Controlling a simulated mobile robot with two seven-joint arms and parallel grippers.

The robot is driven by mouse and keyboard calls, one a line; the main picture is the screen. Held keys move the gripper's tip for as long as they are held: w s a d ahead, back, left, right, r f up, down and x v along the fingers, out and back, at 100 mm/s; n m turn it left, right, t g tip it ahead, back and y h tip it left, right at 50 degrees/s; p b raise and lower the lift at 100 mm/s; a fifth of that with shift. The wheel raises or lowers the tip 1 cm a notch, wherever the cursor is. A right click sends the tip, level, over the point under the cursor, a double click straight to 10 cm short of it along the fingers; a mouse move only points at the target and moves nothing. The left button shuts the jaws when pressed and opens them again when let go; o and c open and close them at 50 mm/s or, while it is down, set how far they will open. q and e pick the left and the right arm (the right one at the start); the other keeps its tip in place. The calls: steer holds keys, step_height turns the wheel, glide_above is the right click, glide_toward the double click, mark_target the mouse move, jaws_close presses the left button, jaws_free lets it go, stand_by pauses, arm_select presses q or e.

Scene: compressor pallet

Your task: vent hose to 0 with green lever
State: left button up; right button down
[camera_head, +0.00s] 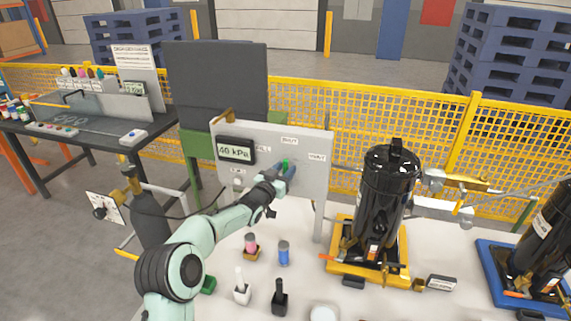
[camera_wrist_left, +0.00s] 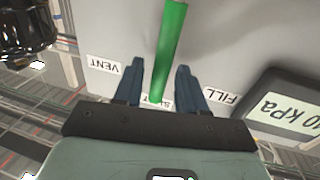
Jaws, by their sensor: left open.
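The green lever (camera_head: 285,163) is on the grey upright panel (camera_head: 312,175). In the left wrist view the lever (camera_wrist_left: 171,45) is a long green bar whose end lies by the middle label, between the VENT label (camera_wrist_left: 103,65) and the FILL label (camera_wrist_left: 221,98). My left gripper (camera_head: 284,172) is at the panel, its blue fingers apart. In the left wrist view my left gripper (camera_wrist_left: 160,66) has one finger on each side of the lever, with visible gaps. The gauge display (camera_head: 235,150) reads 40 kPa. The hose's connection cannot be made out. My right gripper is not in view.
A black compressor (camera_head: 387,195) stands on a yellow base right of the panel. Several small items, including a blue cylinder (camera_head: 284,253), stand on the white table before the panel. A yellow mesh fence (camera_head: 420,140) runs behind.

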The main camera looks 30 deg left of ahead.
arm_select(q)
steer(key=shift+w, duration=0.65)
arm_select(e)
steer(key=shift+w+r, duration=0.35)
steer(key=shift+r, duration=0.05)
arm_select(q)
steer(key=shift+s, duration=0.1)
jaws_close()
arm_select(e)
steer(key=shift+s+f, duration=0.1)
